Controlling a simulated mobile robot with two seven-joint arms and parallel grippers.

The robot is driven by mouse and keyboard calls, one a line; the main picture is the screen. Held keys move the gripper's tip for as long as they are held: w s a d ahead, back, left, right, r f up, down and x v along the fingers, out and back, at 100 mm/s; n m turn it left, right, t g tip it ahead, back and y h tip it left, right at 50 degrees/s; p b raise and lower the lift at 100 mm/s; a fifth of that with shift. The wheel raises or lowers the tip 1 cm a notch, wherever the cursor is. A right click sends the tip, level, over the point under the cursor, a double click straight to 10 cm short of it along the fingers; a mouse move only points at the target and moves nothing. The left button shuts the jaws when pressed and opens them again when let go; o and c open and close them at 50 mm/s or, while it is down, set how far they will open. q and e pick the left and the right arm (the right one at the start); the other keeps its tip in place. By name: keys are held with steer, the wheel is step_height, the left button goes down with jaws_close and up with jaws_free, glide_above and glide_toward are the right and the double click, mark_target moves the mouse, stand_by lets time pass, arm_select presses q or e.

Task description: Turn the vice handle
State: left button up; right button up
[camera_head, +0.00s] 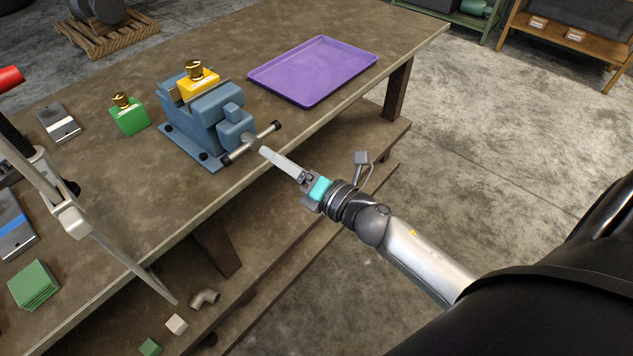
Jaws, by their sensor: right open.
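The blue vice (205,118) is mounted near the front edge of the workbench. Its vice handle (251,143) is a thin grey bar with black ends, set crosswise at the front of the screw and tilted up to the right. A yellow block (198,84) with a brass fitting on top sits between the vice jaws. My right gripper (264,152) is open, with its fingertips close to the middle of the handle; I cannot tell whether they touch it. The two fingers overlap in this view. My left gripper is not in view.
A purple tray (314,71) lies empty at the right of the bench. A green block (129,116) with a brass fitting stands left of the vice. A metal-armed frame (72,217) rises at the left. Below it, a lower shelf (277,262) holds a pipe elbow (205,298).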

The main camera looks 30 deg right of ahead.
steer(key=b+v, duration=0.1)
steer(key=v, duration=0.8)
steer(key=shift+s+f, duration=0.1)
stand_by(0.3)
steer(key=s+d+f+m+g+h+b, duration=0.25)
steer(key=f+m, duration=0.55)
steer(key=f, duration=0.7)
steer(key=s+d+f+m+g+h+b, duration=0.1)
steer(key=s+d+f+m+g+h, duration=0.2)
steer(key=f+m, duration=0.85)
steer(key=s+a+f+m+g, duration=0.2)
steer(key=s+f+g, duration=0.1)
steer(key=s+f, duration=0.5)
steer(key=s+a+f+m+g+b, duration=0.1)
steer(key=s+f+g, duration=0.3)
steer(key=s+f, duration=0.4)
steer(key=s+a+f+m+g+b, duration=0.1)
steer(key=s+a+f+m+g, duration=0.2)
steer(key=s+f, duration=0.6)
steer(key=shift+s+a+m+h, duration=0.35)
steer(key=shift+s+m, duration=0.2)
steer(key=shift+s, duration=0.05)
steer(key=shift+g, duration=0.25)
